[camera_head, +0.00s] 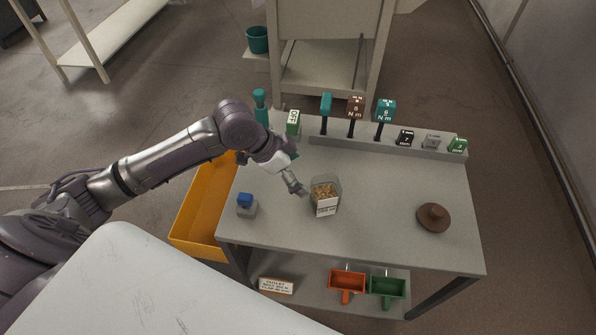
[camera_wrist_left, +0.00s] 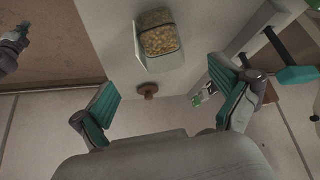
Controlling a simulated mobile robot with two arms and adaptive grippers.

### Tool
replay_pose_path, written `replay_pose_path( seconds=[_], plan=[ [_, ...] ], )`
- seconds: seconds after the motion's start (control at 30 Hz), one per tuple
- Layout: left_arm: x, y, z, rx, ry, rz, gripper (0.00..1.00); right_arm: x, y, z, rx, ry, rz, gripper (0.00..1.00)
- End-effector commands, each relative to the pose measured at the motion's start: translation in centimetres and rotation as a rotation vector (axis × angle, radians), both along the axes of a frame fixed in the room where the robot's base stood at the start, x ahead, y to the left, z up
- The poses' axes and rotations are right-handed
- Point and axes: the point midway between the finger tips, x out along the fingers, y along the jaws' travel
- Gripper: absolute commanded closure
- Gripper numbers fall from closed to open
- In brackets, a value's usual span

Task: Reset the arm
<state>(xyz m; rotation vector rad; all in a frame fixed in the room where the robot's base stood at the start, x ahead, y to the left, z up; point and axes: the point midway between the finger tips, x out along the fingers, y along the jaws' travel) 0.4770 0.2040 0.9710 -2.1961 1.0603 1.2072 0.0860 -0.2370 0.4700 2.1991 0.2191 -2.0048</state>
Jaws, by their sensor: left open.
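My left arm reaches in from the left over the table (camera_head: 380,235) in the head view. Its left gripper (camera_head: 294,172) is above the table, beside a clear jar (camera_head: 326,190) of small tan pieces with a white label. In the left wrist view, the gripper (camera_wrist_left: 166,108) has its two teal-padded fingers spread wide with nothing between them. The jar (camera_wrist_left: 160,42) shows ahead of the fingers there, apart from them.
A small blue-topped block (camera_head: 246,205) stands at the left. A rack (camera_head: 345,144) with labelled tools lines the back edge. A yellow bin (camera_head: 196,215) is left of the table. Orange (camera_head: 347,282) and green (camera_head: 387,289) scoops are below.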

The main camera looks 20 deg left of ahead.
Motion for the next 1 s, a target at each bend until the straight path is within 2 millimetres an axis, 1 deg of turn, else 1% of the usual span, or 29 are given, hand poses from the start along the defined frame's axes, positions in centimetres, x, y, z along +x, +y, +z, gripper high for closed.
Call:
replay_pose_path(
  seconds=[0.37, 0.47, 0.57, 0.6, 0.7, 0.83, 1.0],
  plan=[
    [0.0, 0.0, 0.0, -0.001, -0.001, 0.000, 0.01, 0.0, 0.0, 0.0, 0.000, 0.000, -0.001, 1.00],
    [-0.7, -0.8, -0.7, -0.002, 0.006, -0.002, 0.01, 0.0, 0.0, 0.0, 0.000, 0.000, -0.001, 1.00],
    [-2.9, -2.9, -2.5, -0.007, 0.017, 0.005, 0.01, 0.0, 0.0, 0.0, 0.000, 0.000, -0.001, 1.00],
    [-4.2, -3.9, -3.3, -0.010, 0.021, 0.021, 0.01, 0.0, 0.0, 0.0, 0.000, 0.000, -0.001, 1.00],
    [-7.5, -5.6, -5.0, -0.010, 0.036, 0.105, 0.01, 0.0, 0.0, 0.0, 0.000, 0.000, -0.001, 1.00],
    [-10.8, -5.6, -6.1, 0.009, 0.060, 0.244, 0.01, 0.0, 0.1, 0.0, 0.001, 0.000, -0.001, 1.00],
    [-14.2, -4.2, -7.0, 0.046, 0.103, 0.414, 0.01, -0.1, 0.1, 0.0, 0.001, 0.001, -0.001, 1.00]
  ],
)
